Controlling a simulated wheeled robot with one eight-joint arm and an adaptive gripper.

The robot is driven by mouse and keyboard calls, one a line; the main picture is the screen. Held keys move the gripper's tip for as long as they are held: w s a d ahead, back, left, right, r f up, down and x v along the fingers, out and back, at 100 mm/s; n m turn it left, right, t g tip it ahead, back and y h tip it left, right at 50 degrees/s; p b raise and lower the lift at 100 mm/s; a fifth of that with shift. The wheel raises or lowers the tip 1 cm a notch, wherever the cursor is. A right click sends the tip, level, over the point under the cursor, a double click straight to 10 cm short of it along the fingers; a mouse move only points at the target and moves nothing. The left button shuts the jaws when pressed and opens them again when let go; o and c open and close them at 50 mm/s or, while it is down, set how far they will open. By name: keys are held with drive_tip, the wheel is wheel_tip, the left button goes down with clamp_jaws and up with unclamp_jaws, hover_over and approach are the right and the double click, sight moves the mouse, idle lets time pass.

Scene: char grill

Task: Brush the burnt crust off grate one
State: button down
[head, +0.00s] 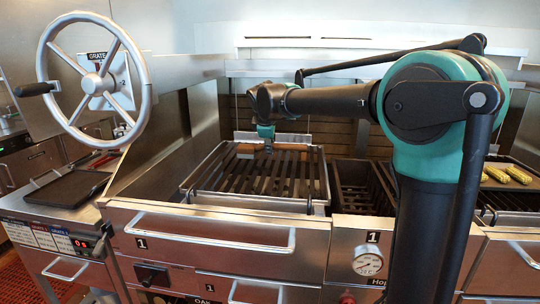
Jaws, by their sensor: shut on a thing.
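Grate one (188,188) is a steel-framed grate with dark bars, above the front panel marked 1. Burnt crust cannot be told apart from the dark bars at this size. My gripper (267,147) is over the far end of the grate, pointing down. It is shut on what seems to be the brush, a pale bar (298,138) showing to both sides of it near the far edge. The gripper partly hides the brush, and I cannot tell whether its bristles touch the bars.
A spoked handwheel (97,83) stands at the left, above a side shelf with a dark flat plate (68,188). A second, dark grate (360,190) lies right of grate one. A gauge (368,264) is on the front.

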drive_tip(key=shift+r, duration=1)
